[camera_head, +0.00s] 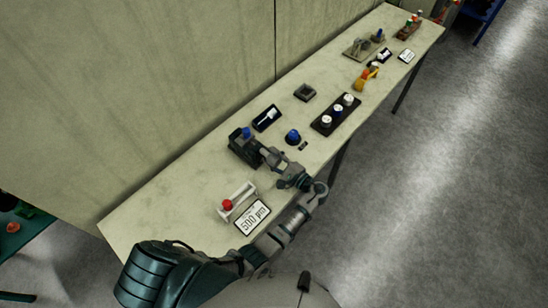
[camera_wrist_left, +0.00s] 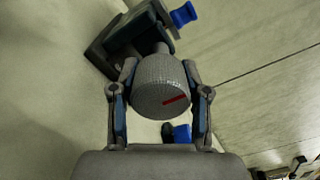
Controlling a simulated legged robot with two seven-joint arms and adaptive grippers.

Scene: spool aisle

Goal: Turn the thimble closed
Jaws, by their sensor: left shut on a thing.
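The thimble (camera_wrist_left: 160,86) is a grey knurled drum with a red mark on its end face, in the middle of the left wrist view. It sits on a dark fixture (camera_wrist_left: 112,45) with a blue piece (camera_wrist_left: 183,14) beyond it. My left gripper (camera_wrist_left: 159,72) is shut on the thimble, one finger on each side. In the head view my left gripper (camera_head: 262,154) reaches the dark fixture (camera_head: 238,142) on the bench, hiding most of the thimble there. My right gripper is not in view.
On the bench (camera_head: 150,215), a sign reading 500 µm (camera_head: 253,217) and a white stand with a red ball (camera_head: 228,204) lie nearer. A blue knob (camera_head: 292,137), dark display (camera_head: 267,118) and black tray of round pieces (camera_head: 335,114) stand close beyond. A wall borders the bench's left side.

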